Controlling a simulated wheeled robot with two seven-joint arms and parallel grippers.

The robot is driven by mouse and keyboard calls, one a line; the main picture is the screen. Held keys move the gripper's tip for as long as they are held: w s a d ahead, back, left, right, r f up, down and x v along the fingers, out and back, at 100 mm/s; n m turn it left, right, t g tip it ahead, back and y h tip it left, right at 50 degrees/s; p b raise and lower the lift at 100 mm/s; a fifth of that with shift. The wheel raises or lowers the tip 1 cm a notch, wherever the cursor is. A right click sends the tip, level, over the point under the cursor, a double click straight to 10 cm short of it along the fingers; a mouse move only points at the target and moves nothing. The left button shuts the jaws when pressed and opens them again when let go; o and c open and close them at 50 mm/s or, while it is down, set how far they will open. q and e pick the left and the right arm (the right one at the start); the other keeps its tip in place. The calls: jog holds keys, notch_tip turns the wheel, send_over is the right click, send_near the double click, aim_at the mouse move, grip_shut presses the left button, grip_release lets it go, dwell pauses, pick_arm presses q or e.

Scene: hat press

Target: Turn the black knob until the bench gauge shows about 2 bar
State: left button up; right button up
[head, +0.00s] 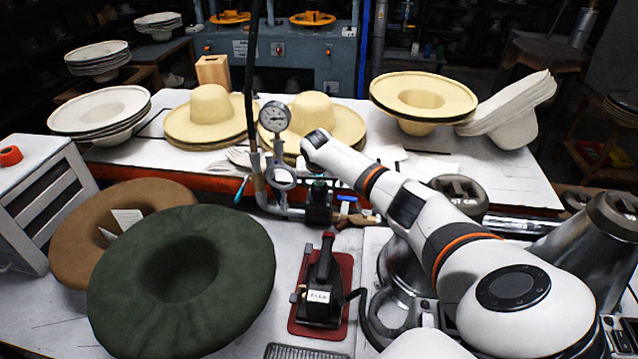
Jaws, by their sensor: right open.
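The bench gauge (275,116) is a round white dial on a pipe at the middle of the bench. Its needle is too small to read surely. A dark, knob-like fitting (318,190) sits on the pipework below and right of the gauge. I take it for the black knob, though it is small and partly unclear. My right arm reaches in from the lower right, and its wrist is just above this fitting. My right gripper (316,168) is open there, its fingers barely made out; I cannot tell whether they touch the knob. My left gripper is not in view.
A green felt hat (180,285) and a brown one (125,220) lie at the front left. A black iron on a red pad (322,290) stands at the centre front. Straw hats (210,110) line the back of the bench. A blue lever (347,198) sits right of the knob.

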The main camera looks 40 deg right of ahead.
jog(key=shift+d+f, duration=0.1)
jog(key=shift+f, duration=0.2)
jog(key=c, duration=1)
